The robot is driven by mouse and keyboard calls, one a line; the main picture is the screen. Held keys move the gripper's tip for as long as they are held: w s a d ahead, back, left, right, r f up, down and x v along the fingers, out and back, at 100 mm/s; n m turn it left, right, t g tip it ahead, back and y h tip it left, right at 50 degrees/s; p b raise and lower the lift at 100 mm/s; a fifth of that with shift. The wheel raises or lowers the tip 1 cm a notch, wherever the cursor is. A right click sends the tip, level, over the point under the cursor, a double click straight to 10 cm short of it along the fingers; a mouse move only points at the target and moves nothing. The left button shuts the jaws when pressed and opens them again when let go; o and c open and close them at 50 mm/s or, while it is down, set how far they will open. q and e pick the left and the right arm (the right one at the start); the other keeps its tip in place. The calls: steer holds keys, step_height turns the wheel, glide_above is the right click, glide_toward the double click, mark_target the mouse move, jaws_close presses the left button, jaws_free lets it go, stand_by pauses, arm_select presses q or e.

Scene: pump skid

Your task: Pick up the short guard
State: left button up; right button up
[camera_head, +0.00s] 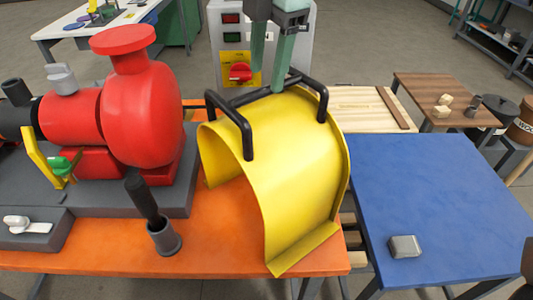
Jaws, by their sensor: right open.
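The short guard (290,150) is a curved yellow sheet standing arched on the orange skid table, right of the red pump (140,110). Black handles (228,122) rise from its top, with another black handle (309,92) toward the right. My right gripper (267,78) comes down from the top of the head view, with two pale green fingers apart and nothing seen between them. Its fingertips are at the guard's top back edge, near a black bar between the handles. Whether they touch it I cannot tell. My left gripper is not in view.
A control box (288,45) with a red knob stands behind the guard. A dark-handled tool stands in a grey cup (165,240) on the orange table (110,245). A blue table (440,200) at right holds a small grey block (404,247) and is mostly clear.

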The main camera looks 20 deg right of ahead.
mark_target(266, 88)
steer(key=f, duration=0.2)
steer(key=w+f+p, duration=0.1)
steer(key=f, duration=0.2)
steer(key=shift+d, duration=0.1)
steer(key=shift+c, duration=0.2)
jaws_close()
stand_by(1.0)
steer(key=shift+w+r, duration=0.15)
